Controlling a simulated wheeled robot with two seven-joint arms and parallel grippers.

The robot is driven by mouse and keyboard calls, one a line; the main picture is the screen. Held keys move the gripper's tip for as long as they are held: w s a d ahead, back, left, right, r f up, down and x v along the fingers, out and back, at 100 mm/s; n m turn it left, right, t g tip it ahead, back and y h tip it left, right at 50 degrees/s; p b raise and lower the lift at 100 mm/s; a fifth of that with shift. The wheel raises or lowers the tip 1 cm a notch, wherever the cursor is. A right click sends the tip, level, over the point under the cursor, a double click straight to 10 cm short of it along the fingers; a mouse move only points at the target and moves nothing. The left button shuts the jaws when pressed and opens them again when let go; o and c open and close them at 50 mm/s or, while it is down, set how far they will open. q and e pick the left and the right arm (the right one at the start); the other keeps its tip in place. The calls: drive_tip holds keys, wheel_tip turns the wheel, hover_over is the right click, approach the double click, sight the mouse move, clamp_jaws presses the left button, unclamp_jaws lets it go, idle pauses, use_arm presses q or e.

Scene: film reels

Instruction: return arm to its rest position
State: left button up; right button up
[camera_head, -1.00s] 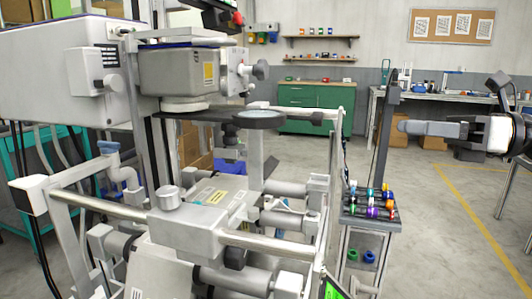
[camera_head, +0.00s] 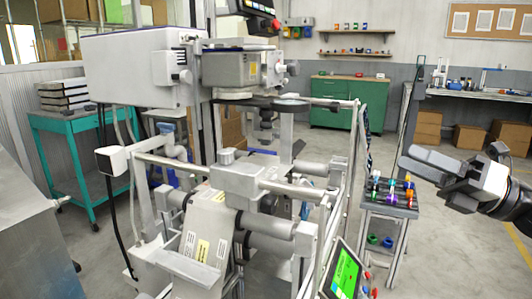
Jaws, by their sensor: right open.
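My right gripper (camera_head: 418,164) comes in from the right edge, its dark grey fingers pointing left. It is open, with nothing seen between the fingers. It hangs in front of and above the small metal cart (camera_head: 384,208), whose top holds several coloured reels (camera_head: 377,190); the gripper appears close to them in the picture, but I cannot tell the true gap. My left gripper is not in view.
A large grey film machine (camera_head: 240,180) with rails fills the middle. A green-lit screen (camera_head: 345,275) stands at its front. A teal cart (camera_head: 68,122) is at left, a green cabinet (camera_head: 335,102) and a workbench (camera_head: 480,95) behind. Floor at lower right is clear.

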drive_tip(key=s+a+f+m+t+h+p, duration=0.1)
drive_tip(key=a+f+m+t+h+p, duration=0.15)
drive_tip(key=f+m+t+h, duration=0.75)
drive_tip(key=s+a+f+m+g+p, duration=0.1)
drive_tip(key=s+a+f+m+p, duration=0.15)
drive_tip(key=f+m, duration=0.85)
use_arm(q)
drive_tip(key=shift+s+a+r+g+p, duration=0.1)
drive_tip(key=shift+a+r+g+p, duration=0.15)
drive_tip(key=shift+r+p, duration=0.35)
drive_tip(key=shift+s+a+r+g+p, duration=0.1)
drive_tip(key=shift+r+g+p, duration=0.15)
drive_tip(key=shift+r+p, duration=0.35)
use_arm(e)
drive_tip(key=s+a+f+m+g+h, duration=0.2)
drive_tip(key=s+a+f+m+g, duration=0.1)
drive_tip(key=s+f+m, duration=0.3)
drive_tip(key=s+a+f+m+g+h, duration=0.3)
drive_tip(key=s+f+m+g, duration=0.2)
drive_tip(key=s+m, duration=0.5)
drive_tip(key=shift+s+f+m, duration=0.2)
drive_tip(key=shift+f+m, duration=0.25)
drive_tip(key=shift+m, duration=0.45)
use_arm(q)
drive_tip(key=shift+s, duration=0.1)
use_arm(e)
drive_tip(key=shift+d, duration=0.1)
drive_tip(key=shift+c, duration=0.4)
